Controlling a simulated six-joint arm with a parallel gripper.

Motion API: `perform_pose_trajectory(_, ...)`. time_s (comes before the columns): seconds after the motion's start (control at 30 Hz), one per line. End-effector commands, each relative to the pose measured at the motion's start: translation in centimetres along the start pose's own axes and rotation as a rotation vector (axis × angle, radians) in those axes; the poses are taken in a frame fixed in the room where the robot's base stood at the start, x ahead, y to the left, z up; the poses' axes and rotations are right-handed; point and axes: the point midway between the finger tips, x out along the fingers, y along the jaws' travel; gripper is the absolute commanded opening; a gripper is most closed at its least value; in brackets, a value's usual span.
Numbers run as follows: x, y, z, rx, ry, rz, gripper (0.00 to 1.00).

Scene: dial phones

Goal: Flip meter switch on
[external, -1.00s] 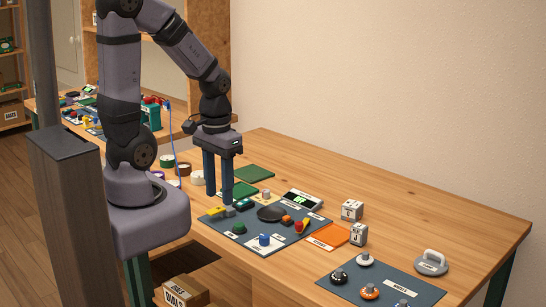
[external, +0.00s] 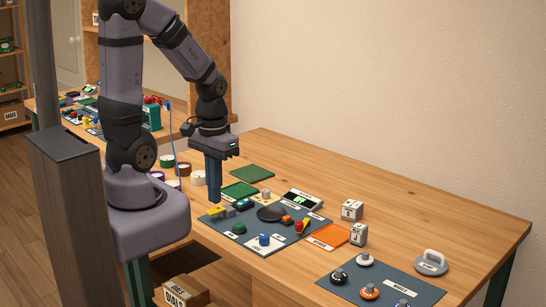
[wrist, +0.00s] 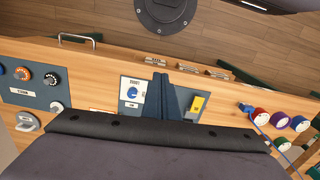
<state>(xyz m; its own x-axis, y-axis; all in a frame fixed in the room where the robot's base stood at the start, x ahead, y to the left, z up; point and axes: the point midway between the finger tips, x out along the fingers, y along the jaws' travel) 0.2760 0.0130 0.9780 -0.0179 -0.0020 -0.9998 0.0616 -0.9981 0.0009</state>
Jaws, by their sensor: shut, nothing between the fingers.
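A small yellow device (external: 217,211) lies at the left corner of the dark mat; it may be the meter, but its switch is too small to make out. In the wrist view the yellow device (wrist: 197,104) is just right of the fingers, with a grey part at its lower end. My gripper (external: 214,198) is shut and empty, pointing down just above and behind the yellow device. In the wrist view the closed fingers (wrist: 160,80) hide part of the mat. I cannot tell whether they touch anything.
The dark mat (external: 275,247) also holds a green knob (external: 239,227), a blue knob (external: 264,240), a black round plate (external: 270,213) and a red-yellow part (external: 301,226). A display box (external: 303,199) stands behind. Tape rolls (external: 167,161) lie left. The right rear table is clear.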

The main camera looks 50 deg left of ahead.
Motion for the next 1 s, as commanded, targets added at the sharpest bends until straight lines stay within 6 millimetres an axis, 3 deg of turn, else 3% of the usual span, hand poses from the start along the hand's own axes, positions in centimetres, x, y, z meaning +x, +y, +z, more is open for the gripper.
perform_pose_trajectory(0.13, 2.9, -2.5, 0.7, -0.117, -0.070, 0.006, 0.00)
perform_pose_trajectory(0.3, 4.2, -6.9, -4.3, -0.279, -0.042, 0.020, 0.00)
perform_pose_trajectory(0.5, 2.5, -10.9, -11.8, -0.297, 0.068, 0.028, 0.00)
perform_pose_trajectory(0.7, -2.2, -12.4, -18.3, -0.140, 0.210, 0.014, 0.00)
perform_pose_trajectory(1.0, -2.7, -12.1, -18.5, 0.050, 0.210, 0.006, 0.00)
